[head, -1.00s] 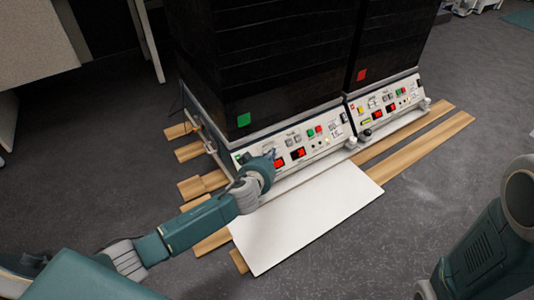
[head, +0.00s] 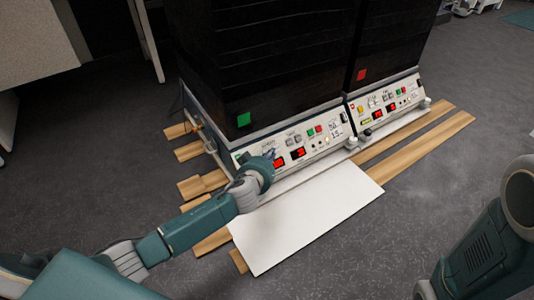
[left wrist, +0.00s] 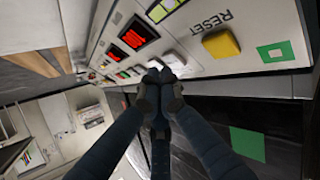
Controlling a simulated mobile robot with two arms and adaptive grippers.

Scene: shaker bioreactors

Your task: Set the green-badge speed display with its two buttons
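The green-badge panel is the left white control panel (head: 322,139), under a black cabinet with a green square (head: 243,119). It carries two red-lit displays, the nearer one (head: 279,163) and the other (head: 298,153); they also show in the left wrist view, one larger (left wrist: 138,35) and one smaller. Their digits are too small to read surely. My left gripper (head: 270,156) is at the panel's left part. In the left wrist view its fingertips (left wrist: 160,76) are together, close to a pale button (left wrist: 173,60) beside the display; contact is unclear. My right gripper is out of view.
A yellow RESET button (left wrist: 221,45) and a green badge (left wrist: 273,52) are on the panel near the fingers. A second panel (head: 385,101) with a red-badge cabinet stands to the right. A white board (head: 308,217) and wooden planks (head: 420,140) lie on the floor in front.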

